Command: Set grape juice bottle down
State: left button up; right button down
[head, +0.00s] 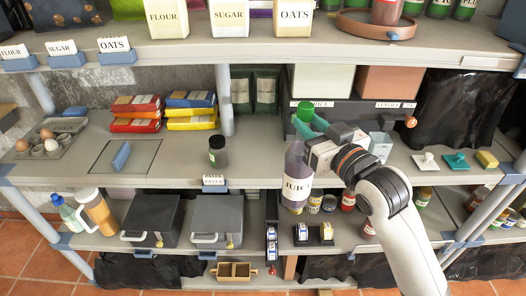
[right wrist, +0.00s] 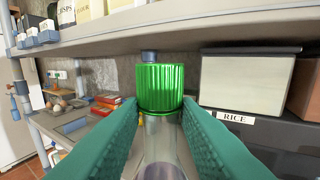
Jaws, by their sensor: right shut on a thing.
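The grape juice bottle (head: 296,170) has a green cap, a clear body with a purple tint and a white label reading JUICE. My right gripper (head: 304,124) is shut on it near the neck, just below the cap. The bottle hangs upright in front of the middle shelf's front edge. In the right wrist view the green cap (right wrist: 160,88) stands between the two teal fingers, with the clear bottle neck (right wrist: 162,140) below it. The lower bottle is hidden there. My left gripper is not in view.
The middle shelf (head: 258,155) has free room between a small dark jar (head: 218,151) and the bottle. Red and yellow packets (head: 190,110) lie further left. Dark bins (head: 345,112) stand behind the bottle. The upper shelf (head: 250,48) overhangs. Small cans (head: 329,203) stand on the lower shelf.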

notch_tip(320, 180, up, 2)
jog(key=shift+w+a+r+p, duration=0.1)
jog(key=shift+p, duration=0.25)
jog(key=shift+w+a, duration=0.1)
jog(key=shift+w, duration=0.15)
pick_arm(q)
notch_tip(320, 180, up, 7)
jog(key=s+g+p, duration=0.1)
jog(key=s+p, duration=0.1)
jog(key=p, duration=0.4)
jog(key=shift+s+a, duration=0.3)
pick_arm(e)
jog(key=f+x, duration=0.1)
jog(key=x, duration=0.7)
jog(key=f+x, duration=0.2)
jog(key=x, duration=0.7)
jog(key=shift+a+f, duration=0.3)
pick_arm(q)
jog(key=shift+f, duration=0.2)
pick_arm(e)
jog(key=shift+w+f, duration=0.1)
jog(key=shift+f, duration=0.05)
jog(key=c, duration=1.3)
grip_release()
jog(key=shift+f, duration=0.2)
jog(key=shift+o, duration=1.1)
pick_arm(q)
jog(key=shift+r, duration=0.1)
pick_arm(e)
jog(key=shift+r, duration=0.1)
